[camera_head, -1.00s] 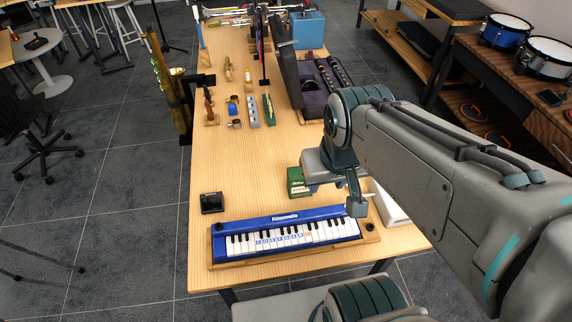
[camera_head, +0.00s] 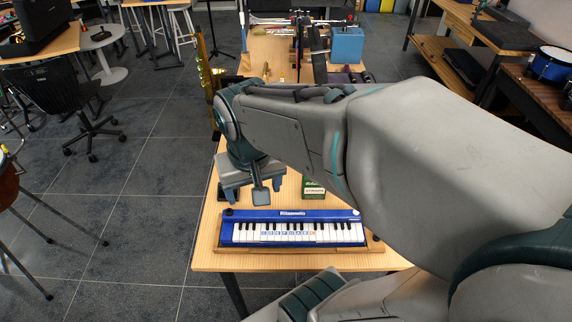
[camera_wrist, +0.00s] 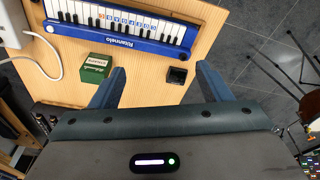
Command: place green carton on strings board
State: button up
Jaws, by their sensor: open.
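The green carton (camera_head: 314,188) stands on the wooden table just behind the blue keyboard, partly hidden by my arm in the head view. It also shows in the wrist view (camera_wrist: 97,64), just beyond my left-hand finger and apart from it. My gripper (camera_head: 245,194) is open and empty above the table, left of the carton. I cannot make out which surface is the strings board; my arm hides much of the table.
The blue keyboard (camera_head: 292,230) lies in a wooden holder along the near table edge. A white device with a cable (camera_wrist: 16,26) lies past the carton. A blue case (camera_head: 346,45) stands at the far end.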

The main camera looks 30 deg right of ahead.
jog(key=w+d+f+m+g+h+b, duration=0.2)
jog(key=w+d+f+m+g+b, duration=0.1)
jog(key=w+d+f+m+g, duration=0.25)
jog(key=m+g+h+b, duration=0.4)
jog(key=m+h+b, duration=0.45)
jog(key=m, duration=0.75)
send_near(314, 184)
jog(key=w+a+h+p, duration=0.1)
jog(key=w+a, duration=0.1)
jog(key=w, duration=0.2)
jog(key=shift+m, duration=0.25)
jog(key=p+x, duration=0.1)
jog(key=x, duration=0.8)
jog(key=shift+r, duration=0.1)
jog(key=shift+p+x, duration=0.65)
jog(key=shift+x, duration=1.95)
jog(key=shift+s+a, duration=0.1)
jog(key=c, duration=1.1)
jog(key=shift+c, duration=0.5)
jog(key=shift+r, duration=0.15)
